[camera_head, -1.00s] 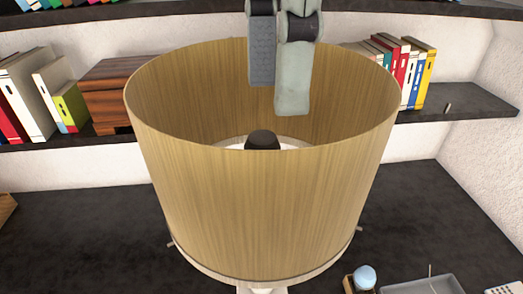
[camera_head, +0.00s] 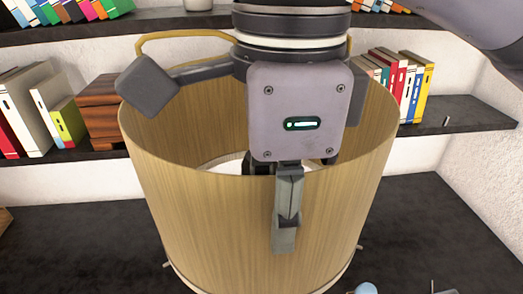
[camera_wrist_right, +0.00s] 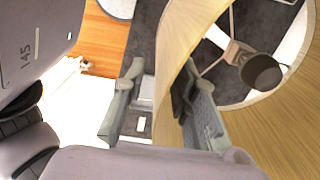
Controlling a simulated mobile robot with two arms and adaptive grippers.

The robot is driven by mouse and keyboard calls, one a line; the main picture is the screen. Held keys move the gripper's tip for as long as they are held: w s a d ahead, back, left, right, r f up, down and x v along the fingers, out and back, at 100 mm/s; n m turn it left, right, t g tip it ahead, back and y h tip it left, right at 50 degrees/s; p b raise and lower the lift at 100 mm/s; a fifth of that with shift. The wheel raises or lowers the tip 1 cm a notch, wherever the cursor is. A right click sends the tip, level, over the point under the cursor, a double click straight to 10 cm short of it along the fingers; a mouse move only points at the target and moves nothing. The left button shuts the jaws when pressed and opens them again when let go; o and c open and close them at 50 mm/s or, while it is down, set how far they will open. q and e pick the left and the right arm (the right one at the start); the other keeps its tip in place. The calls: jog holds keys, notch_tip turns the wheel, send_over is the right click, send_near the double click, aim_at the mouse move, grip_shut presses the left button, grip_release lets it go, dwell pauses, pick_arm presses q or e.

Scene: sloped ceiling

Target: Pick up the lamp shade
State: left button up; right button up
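The lamp shade (camera_head: 200,215) is a wide, wood-grained, open-topped drum standing upright in the middle of the head view. Its wall also shows in the right wrist view (camera_wrist_right: 172,50). My right gripper (camera_head: 285,215) points down over the shade's near rim. One finger is outside the front wall and the other is inside, mostly hidden in the head view. The right wrist view shows the fingers (camera_wrist_right: 160,90) apart, with the wall between them and a visible gap on the outer side. A dark lamp socket (camera_wrist_right: 261,72) shows inside the shade. My left gripper is not in view.
The shade stands above a dark desk (camera_head: 90,235). Behind it, a dark shelf (camera_head: 480,115) holds books (camera_head: 415,85) and a wooden box (camera_head: 100,110). A small blue round item (camera_head: 366,288) lies at the front right. The desk's left side is mostly clear.

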jog(key=shift+s, duration=0.1)
jog(key=shift+c, duration=0.4)
grip_shut()
dwell(0.6)
